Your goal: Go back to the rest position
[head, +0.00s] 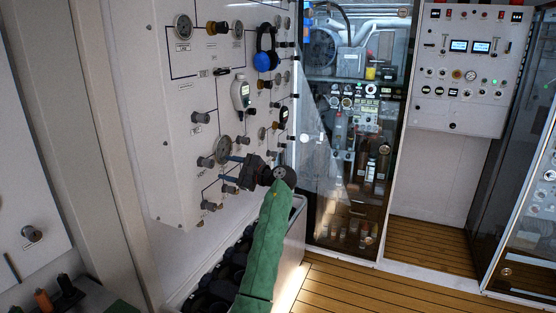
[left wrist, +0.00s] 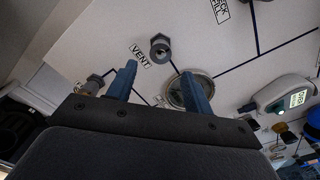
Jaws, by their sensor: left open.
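My left gripper (head: 230,169) reaches in at the end of a green-sleeved arm, in front of the lower part of the white wall panel (head: 165,100). Its two blue fingers are apart, with nothing seen between them. The left wrist view shows the open fingers of the left gripper (left wrist: 158,68) pointing at the panel (left wrist: 105,45). A grey fitting (left wrist: 160,47) by the label VENT lies just beyond the fingertips. A round gauge (left wrist: 176,93) is partly hidden behind the right finger. Contact with the panel cannot be told. My right gripper is in neither view.
Blue ear defenders (head: 262,60) and a white handheld meter (head: 240,93) hang on the panel. A bin of dark items (head: 215,280) stands below it. A glass-fronted cabinet (head: 350,200) and a control box (head: 462,110) stand behind. Wooden floor (head: 400,292) is clear at right.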

